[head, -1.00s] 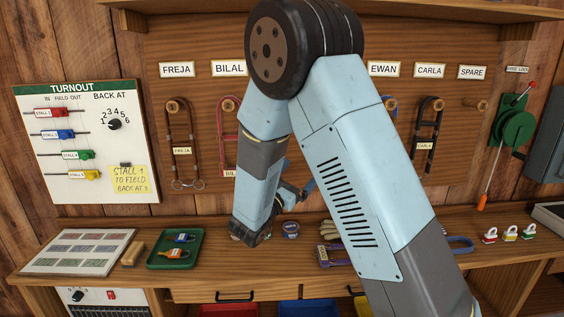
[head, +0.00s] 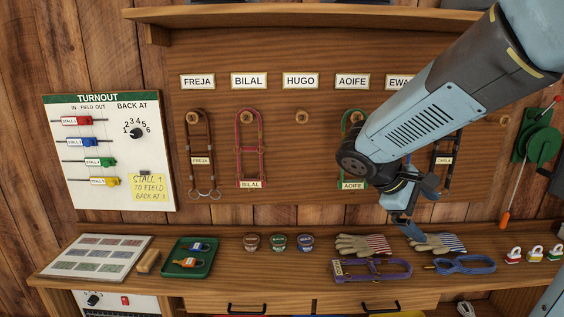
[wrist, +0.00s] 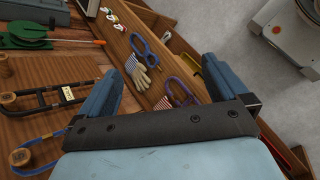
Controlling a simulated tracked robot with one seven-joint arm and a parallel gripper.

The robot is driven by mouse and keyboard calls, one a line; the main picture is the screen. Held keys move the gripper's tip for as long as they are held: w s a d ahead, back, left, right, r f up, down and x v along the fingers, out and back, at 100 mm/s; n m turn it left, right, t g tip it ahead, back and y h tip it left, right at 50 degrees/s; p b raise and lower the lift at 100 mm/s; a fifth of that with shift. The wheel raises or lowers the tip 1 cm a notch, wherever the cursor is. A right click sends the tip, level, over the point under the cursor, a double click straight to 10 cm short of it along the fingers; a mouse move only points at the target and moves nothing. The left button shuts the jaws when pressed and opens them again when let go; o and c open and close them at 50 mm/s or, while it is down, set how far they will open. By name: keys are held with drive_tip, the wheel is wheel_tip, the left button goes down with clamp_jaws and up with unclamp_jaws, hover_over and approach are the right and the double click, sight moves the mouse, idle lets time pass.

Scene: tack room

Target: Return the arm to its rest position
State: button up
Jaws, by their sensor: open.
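My arm (head: 445,95) reaches in from the upper right in the head view and bends down at its dark round joint. My gripper (head: 410,225) hangs in front of the pegboard, just above the gloves on the bench, partly hidden by its own wrist links. In the wrist view my gripper (wrist: 160,80) shows two blue fingers set wide apart, with nothing held between them.
The pegboard holds Freja's (head: 201,150) and Bilal's (head: 249,150) halters; the arm partly covers Aoife's (head: 353,160). The bench carries gloves (head: 362,245), a purple halter (head: 372,269), a blue halter (head: 462,264), small tins (head: 278,242) and a green tray (head: 190,257).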

drive_tip(key=s+a+r+m+t+y, duration=0.5)
drive_tip(key=s+a+m+y, duration=0.1)
drive_tip(key=s+m+y, duration=0.2)
drive_tip(key=shift+s+y, duration=0.6)
drive_tip(key=shift+s, duration=0.4)
drive_tip(key=shift+a, duration=0.1)
idle(6.1)
